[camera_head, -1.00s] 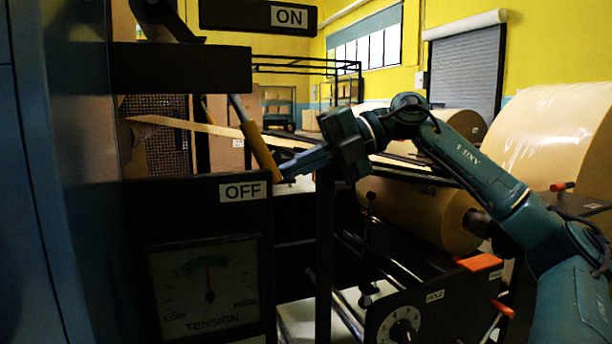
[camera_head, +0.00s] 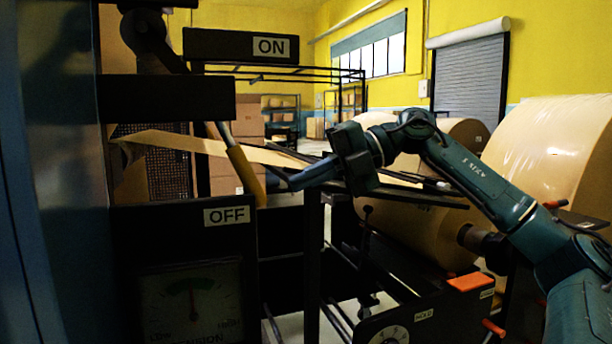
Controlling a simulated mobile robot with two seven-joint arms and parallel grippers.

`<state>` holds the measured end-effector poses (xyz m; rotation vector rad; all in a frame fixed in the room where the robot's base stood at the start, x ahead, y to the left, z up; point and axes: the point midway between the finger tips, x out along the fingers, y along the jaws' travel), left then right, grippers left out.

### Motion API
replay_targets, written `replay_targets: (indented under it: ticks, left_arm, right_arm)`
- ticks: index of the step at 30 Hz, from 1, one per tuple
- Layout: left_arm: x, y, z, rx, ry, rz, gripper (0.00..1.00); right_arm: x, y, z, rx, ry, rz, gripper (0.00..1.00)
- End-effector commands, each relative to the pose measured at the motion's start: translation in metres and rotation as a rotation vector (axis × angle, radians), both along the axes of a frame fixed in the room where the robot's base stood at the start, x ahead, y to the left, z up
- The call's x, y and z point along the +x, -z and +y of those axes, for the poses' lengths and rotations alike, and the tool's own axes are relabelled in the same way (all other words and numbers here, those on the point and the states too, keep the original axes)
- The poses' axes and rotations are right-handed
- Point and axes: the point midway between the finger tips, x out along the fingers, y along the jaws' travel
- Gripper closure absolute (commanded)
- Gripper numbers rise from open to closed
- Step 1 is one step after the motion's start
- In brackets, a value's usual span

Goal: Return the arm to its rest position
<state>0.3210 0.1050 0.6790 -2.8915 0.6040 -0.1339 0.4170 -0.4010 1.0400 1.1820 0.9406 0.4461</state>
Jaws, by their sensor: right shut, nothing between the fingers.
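My right arm (camera_head: 485,180) reaches in from the right edge and bends toward the left. My right gripper (camera_head: 288,183) is shut and empty. Its blue fingers point left, with their tips just right of the yellow lever handle (camera_head: 246,175); I cannot tell whether they touch it. The lever slants down to the right beside the OFF label (camera_head: 227,215), below the ON label (camera_head: 271,47). My left gripper does not show.
A dark panel with a tension gauge (camera_head: 192,305) stands at the lower left. A kraft paper strip (camera_head: 190,143) runs behind the lever. Large paper rolls (camera_head: 550,140) stand at right. A control box with a dial (camera_head: 390,335) and an orange block (camera_head: 470,282) sit below my arm.

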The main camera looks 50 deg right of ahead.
Motion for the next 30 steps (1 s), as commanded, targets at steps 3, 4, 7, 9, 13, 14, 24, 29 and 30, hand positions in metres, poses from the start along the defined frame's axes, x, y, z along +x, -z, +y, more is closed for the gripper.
replay_targets:
  ticks: [3,4,7,9,13,14,24,29,30]
  left_arm:
    - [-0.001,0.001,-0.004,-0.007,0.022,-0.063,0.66]
    - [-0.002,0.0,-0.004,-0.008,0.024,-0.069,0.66]
    - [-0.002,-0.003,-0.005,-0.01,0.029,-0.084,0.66]
    - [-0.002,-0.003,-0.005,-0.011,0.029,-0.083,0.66]
    - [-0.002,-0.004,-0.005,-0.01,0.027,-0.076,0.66]
    - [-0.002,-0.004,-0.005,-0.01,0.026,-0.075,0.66]
    - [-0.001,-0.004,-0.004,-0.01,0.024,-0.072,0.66]
    - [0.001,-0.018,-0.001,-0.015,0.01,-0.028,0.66]
    - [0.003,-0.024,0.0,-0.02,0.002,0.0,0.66]
  right_arm:
    - [-0.018,-0.012,-0.025,-0.001,0.009,-0.005,1.0]
    - [-0.022,-0.015,-0.03,-0.001,0.008,-0.004,1.0]
    - [-0.034,-0.026,-0.046,-0.001,0.007,-0.004,1.0]
    - [-0.041,-0.031,-0.054,0.0,0.006,-0.004,1.0]
    - [-0.05,-0.039,-0.066,-0.001,0.005,-0.003,1.0]
    - [-0.052,-0.039,-0.068,-0.002,0.005,-0.003,1.0]
    - [-0.056,-0.042,-0.073,-0.002,0.003,-0.003,1.0]
    - [-0.056,-0.066,-0.073,-0.001,0.004,-0.004,1.0]
    - [-0.056,-0.078,-0.073,-0.001,0.004,-0.004,1.0]
